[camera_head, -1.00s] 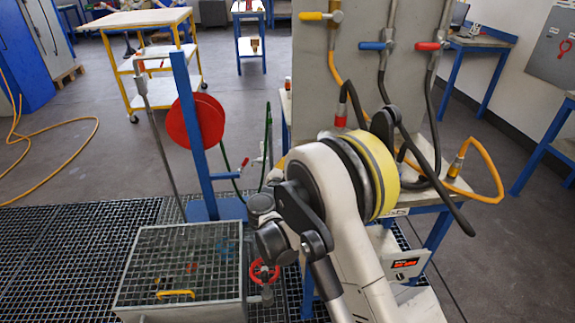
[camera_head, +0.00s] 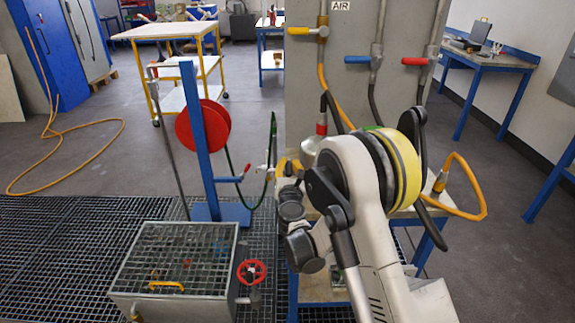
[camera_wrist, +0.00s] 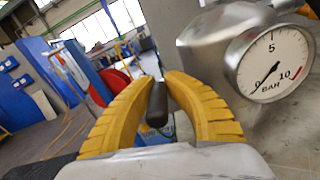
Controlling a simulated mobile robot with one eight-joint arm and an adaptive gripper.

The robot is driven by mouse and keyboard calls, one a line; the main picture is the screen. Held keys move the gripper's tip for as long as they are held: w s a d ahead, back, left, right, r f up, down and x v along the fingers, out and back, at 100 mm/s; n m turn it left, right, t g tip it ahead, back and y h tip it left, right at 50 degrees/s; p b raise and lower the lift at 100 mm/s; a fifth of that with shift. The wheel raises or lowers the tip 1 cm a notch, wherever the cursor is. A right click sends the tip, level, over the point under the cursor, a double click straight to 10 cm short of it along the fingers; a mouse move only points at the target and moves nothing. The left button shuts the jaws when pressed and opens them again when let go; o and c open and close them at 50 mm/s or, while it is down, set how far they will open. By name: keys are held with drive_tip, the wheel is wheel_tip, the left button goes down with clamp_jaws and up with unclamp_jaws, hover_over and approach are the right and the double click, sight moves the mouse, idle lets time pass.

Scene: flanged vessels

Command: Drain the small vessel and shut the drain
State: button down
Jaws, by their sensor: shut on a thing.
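The small vessel (camera_wrist: 215,45) is rounded bare metal, at the upper right in the wrist view. Its round gauge (camera_wrist: 270,63), marked BAR, has its needle near 0. My gripper (camera_wrist: 157,85) has ribbed yellow fingers closed on a black lever handle (camera_wrist: 157,105), whose rounded end points towards the wrist camera. In the head view my gripper (camera_head: 290,165) shows as a bit of yellow left of my arm. Part of a silvery body (camera_head: 311,147) under a red band shows behind my arm. The valve body and outlet are hidden.
A grey panel (camera_head: 300,80) carries yellow, blue and red valves with hoses. A red hose reel (camera_head: 203,127) on a blue post stands left of my gripper. A grated metal box (camera_head: 175,265) with a red handwheel (camera_head: 251,271) stands on the floor grating. Open floor lies left.

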sight(289, 176)
drive_tip(key=shift+a, duration=0.1)
idle(0.3)
drive_tip(key=c, duration=1.3)
unclamp_jaws()
drive_tip(key=shift+c, duration=0.2)
drive_tip(key=shift+s, duration=0.1)
drive_tip(key=s, duration=0.7)
drive_tip(key=shift+s+a, duration=0.1)
drive_tip(key=shift+s, duration=0.1)
